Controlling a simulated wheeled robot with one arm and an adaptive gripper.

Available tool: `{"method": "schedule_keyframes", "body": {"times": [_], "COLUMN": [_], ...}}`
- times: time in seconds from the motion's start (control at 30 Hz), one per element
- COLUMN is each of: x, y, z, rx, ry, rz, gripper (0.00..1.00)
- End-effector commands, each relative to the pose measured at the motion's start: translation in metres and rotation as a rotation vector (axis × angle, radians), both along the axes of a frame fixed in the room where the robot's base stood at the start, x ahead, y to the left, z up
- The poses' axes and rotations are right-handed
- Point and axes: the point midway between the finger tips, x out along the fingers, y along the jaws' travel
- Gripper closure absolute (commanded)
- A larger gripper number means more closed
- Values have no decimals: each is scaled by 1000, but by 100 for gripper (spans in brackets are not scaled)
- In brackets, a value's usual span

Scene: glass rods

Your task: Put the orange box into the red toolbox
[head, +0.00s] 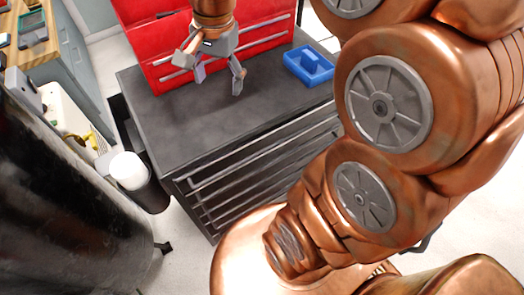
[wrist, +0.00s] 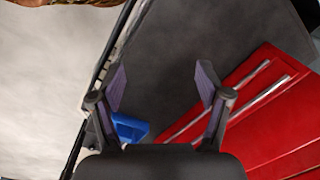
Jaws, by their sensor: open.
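The red toolbox (head: 262,42) stands at the back of a dark cabinet top in the head view, partly hidden behind my gripper. In the wrist view the red toolbox (wrist: 272,112) lies at the right, with its pale drawer handles showing. My gripper (head: 217,77) hangs in front of the toolbox, over the cabinet top, with its fingers spread. In the wrist view my gripper (wrist: 161,84) has nothing between its fingers, only the bare dark top beyond. I cannot make out the orange box in either view.
A blue tray (head: 309,65) sits on the cabinet top (head: 200,120), right of my gripper; the blue tray (wrist: 129,128) also shows beside a finger in the wrist view. The front of the top is clear. A white cylinder (head: 129,170) stands left of the cabinet.

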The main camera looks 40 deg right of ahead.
Motion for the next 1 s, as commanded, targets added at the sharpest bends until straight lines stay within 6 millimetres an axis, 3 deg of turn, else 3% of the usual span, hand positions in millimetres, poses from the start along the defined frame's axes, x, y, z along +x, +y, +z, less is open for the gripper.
{"method": "schedule_keyframes", "body": {"times": [0.03, 0.3, 0.5, 0.67, 1.0], "x": [-21, -121, -169, -183, -184], "y": [7, 25, 28, 28, 28], "z": [-8, -55, -79, -86, -87], "rx": [-8, -15, 1, 10, 11], "ry": [13, 95, 132, 141, 141], "rz": [105, 668, 940, 1022, 1028], "gripper": [24, 24, 24, 24, 24]}}
